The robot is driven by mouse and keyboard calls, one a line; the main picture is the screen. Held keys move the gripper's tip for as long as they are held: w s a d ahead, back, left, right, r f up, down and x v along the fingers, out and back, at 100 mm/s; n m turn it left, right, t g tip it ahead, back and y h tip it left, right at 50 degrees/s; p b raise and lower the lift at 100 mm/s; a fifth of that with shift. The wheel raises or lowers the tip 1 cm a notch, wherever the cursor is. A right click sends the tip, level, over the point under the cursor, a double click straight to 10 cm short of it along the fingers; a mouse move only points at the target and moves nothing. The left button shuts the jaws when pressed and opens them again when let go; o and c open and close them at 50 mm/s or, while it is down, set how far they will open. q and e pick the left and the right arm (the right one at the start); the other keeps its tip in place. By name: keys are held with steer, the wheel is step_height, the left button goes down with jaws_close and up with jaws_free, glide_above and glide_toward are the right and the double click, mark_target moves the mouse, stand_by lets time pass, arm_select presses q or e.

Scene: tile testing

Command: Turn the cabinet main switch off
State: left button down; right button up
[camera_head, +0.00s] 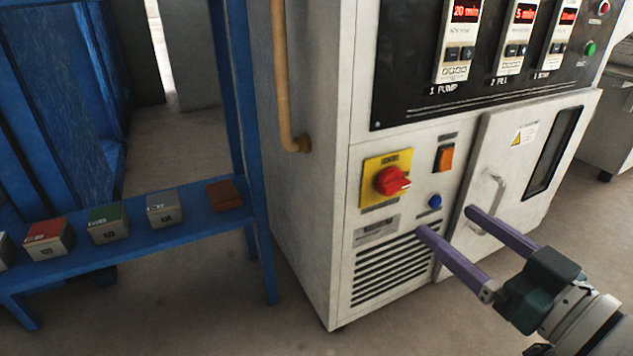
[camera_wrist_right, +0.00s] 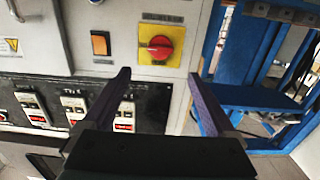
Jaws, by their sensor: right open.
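The cabinet (camera_head: 310,200) is a grey-white machine with a black control panel on its upper front. Its main switch is a red rotary knob (camera_head: 391,181) on a yellow plate (camera_head: 372,197), left on the lower front. The knob also shows in the right wrist view (camera_wrist_right: 160,48), beyond and between my fingertips. My right gripper (camera_head: 447,219) is open and empty, with purple fingers, below and to the right of the knob in the head view. It appears apart from the knob. My left gripper is not in view.
An orange rocker switch (camera_head: 445,158) and a blue button (camera_head: 434,202) sit right of the knob. A door handle (camera_head: 490,203) sticks out farther right. A vent grille (camera_head: 390,270) is below. A blue shelf (camera_head: 180,235) with several small boxes stands left.

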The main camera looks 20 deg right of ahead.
mark_target(399, 186)
steer(key=w+b, duration=0.1)
steer(key=w, duration=0.2)
steer(key=w+b, duration=0.2)
steer(key=w, duration=0.1)
steer(key=w+b, duration=0.2)
steer(key=w, duration=0.1)
steer(key=shift+w+a+f, duration=0.1)
steer(key=shift+a+f, duration=0.25)
steer(key=shift+w+r, duration=0.1)
steer(key=shift+w, duration=0.25)
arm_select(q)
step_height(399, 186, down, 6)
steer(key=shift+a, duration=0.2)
arm_select(e)
steer(key=shift+c, duration=0.3)
steer(key=c, duration=1.3)
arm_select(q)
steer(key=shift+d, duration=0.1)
